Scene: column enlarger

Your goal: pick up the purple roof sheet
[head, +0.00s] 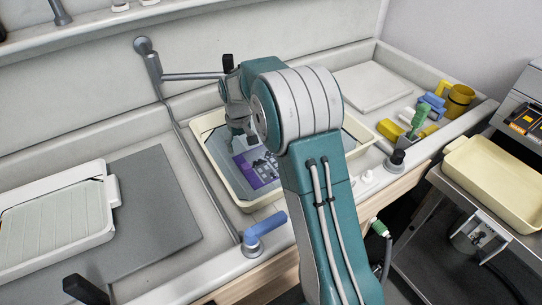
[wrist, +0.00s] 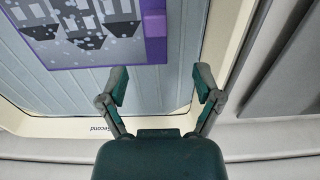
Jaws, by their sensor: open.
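The purple roof sheet (head: 249,181) lies in a cream tray (head: 243,203) in the sink; it has a purple border and grey-white printed house shapes. Part of it is hidden by my arm in the head view. In the wrist view the sheet (wrist: 155,52) fills the upper left, with its corner and right edge in line with the gap between my fingers. My gripper (wrist: 160,80) is open and empty, with its fingers apart. In the head view my gripper (head: 238,136) hangs over the tray, by the sheet; its exact height cannot be told.
The tray wall with lettering (wrist: 98,127) lies near my fingers. A white ribbed tray (head: 55,222) is at left. Yellow, blue and green items (head: 432,108) stand at right. An empty cream tray (head: 492,180) sits on a cart.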

